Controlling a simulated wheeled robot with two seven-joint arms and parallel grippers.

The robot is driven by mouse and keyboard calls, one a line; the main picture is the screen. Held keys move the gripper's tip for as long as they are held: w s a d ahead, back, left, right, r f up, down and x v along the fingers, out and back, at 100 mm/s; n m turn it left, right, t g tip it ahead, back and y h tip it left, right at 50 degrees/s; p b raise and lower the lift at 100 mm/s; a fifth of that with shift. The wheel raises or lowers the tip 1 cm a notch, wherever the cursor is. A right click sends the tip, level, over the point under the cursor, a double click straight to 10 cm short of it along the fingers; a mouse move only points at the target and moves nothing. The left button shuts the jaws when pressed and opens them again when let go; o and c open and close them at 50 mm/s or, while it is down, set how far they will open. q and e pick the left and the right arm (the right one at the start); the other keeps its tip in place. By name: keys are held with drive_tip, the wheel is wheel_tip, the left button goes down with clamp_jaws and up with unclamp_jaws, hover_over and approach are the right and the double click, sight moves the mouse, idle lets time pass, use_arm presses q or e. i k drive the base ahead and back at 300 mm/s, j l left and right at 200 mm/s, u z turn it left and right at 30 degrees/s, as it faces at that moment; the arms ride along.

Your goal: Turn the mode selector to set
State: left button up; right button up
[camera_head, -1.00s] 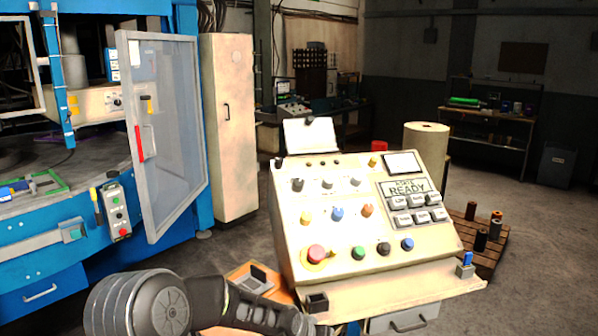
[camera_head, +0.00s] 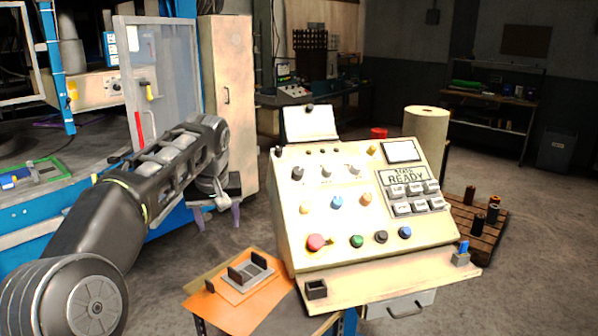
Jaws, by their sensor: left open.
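A beige control console (camera_head: 290,215) stands right of centre with a sloped panel. Its upper row holds a dark selector knob (camera_head: 297,173) and two paler knobs, one in the middle (camera_head: 326,171) and one on the right (camera_head: 355,168). Labels are too small to read, so I cannot tell which knob is the mode selector or where it points. A small display (camera_head: 407,177) reads READY. My left gripper (camera_head: 216,221) is open and empty, left of the console and apart from it, fingers pointing down. My right gripper is out of view.
A red mushroom button (camera_head: 316,242) and several coloured buttons sit lower on the panel. An orange-topped stand (camera_head: 240,305) with a grey holder is below my left gripper. A blue machine with a clear door (camera_head: 160,70) is at left.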

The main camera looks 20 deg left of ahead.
sight(297, 174)
drive_tip(key=i, duration=1.45)
